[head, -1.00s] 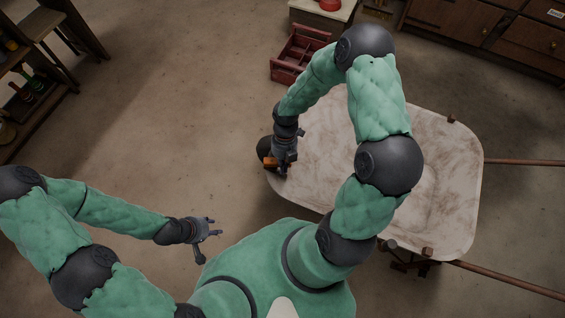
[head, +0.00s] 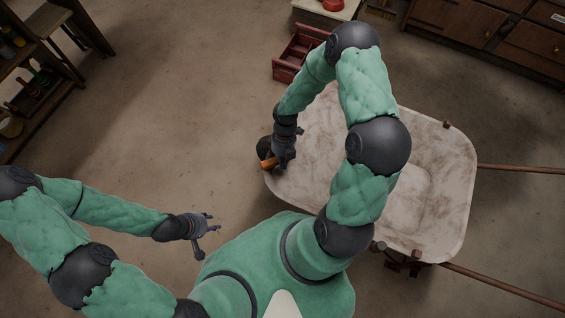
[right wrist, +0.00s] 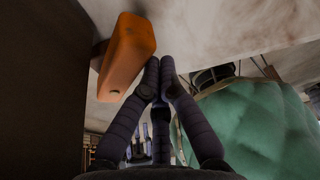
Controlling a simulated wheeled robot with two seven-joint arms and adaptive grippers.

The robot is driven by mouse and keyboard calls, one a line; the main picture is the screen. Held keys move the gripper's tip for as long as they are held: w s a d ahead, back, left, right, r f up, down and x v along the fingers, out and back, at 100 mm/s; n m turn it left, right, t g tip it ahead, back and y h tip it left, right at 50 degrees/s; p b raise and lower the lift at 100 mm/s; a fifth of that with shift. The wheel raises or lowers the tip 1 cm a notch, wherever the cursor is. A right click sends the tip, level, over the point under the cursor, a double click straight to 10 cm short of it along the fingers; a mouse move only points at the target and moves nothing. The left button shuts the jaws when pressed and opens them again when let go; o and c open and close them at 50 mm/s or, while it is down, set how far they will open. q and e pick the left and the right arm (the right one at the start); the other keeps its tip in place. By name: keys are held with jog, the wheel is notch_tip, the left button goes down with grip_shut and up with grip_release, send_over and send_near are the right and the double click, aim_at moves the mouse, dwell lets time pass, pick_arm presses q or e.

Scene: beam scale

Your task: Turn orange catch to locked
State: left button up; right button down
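The orange catch (head: 268,163) is at the left end of the pale, worn tray (head: 330,130), close to a dark round part (head: 263,147). In the right wrist view the catch (right wrist: 127,55) is an orange block with a small dark spot near its lower end. My right gripper (head: 280,162) is beside the catch. Its fingers (right wrist: 160,72) are together at the tips, just right of the block, with nothing seen between them. I cannot tell if they touch it. My left gripper (head: 213,222) is open and empty, away from the tray over the floor.
Two wooden handles (head: 515,169) reach right from the tray. A red crate (head: 295,62) stands behind it, near a pale-topped stand (head: 325,14). Wooden drawers (head: 480,35) fill the back right and a shelf (head: 35,85) stands at left. The floor at left is clear.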

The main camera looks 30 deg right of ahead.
jog(key=shift+a, duration=0.15)
dwell(0.3)
jog(key=shift+s+a, duration=0.25)
jog(key=shift+a, duration=0.4)
jog(key=shift+s+a, duration=0.1)
